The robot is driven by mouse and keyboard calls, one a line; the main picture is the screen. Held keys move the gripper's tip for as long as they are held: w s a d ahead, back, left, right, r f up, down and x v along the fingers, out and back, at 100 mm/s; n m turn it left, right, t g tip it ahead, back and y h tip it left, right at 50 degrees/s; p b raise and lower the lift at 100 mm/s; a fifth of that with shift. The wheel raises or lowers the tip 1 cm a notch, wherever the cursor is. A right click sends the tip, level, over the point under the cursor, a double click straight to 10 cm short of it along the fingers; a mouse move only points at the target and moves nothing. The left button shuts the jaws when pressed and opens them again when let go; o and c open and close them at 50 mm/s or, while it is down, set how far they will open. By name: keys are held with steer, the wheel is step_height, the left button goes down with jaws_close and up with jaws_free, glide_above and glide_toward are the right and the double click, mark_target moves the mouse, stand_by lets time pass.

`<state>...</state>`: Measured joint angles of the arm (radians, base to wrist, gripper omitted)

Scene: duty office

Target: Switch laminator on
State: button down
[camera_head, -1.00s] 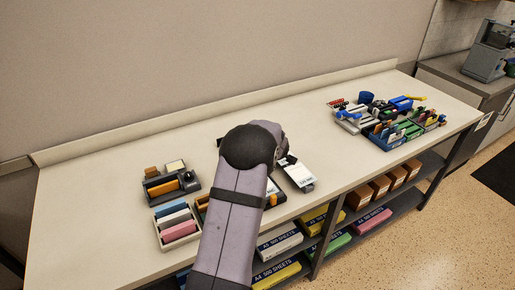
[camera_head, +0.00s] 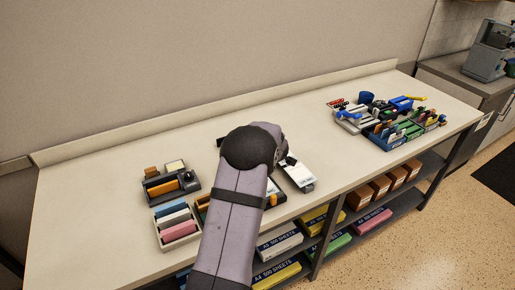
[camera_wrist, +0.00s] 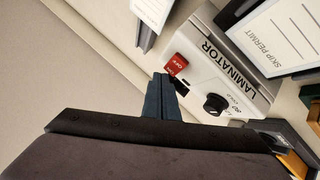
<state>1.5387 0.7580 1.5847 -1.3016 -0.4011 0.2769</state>
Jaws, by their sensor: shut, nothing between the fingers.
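The laminator (camera_wrist: 201,72) is a pale grey machine with the word LAMINATOR on it, seen in the wrist view. A red switch (camera_wrist: 180,64) with white OFF lettering sits at its left end, with a dark part just below it. A black round knob (camera_wrist: 215,104) is farther right. In the head view my arm hides the gripper and switch.
A framed SKIP PERMIT card (camera_wrist: 287,37) lies beside the laminator. In the head view, a tray of coloured blocks (camera_head: 161,240) is left of my arm, and blue and green organisers (camera_head: 385,143) stand at the right. The back of the table (camera_head: 120,165) is clear.

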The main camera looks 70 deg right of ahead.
steer(key=shift+f, duration=0.4)
stand_by(0.4)
steer(key=shift+r, duration=0.1)
steer(key=shift+r+p, duration=0.75)
steer(key=shift+r, duration=0.05)
stand_by(0.3)
steer(key=r+p, duration=0.5)
steer(key=shift+s+a, duration=0.35)
steer(key=shift+f, duration=0.1)
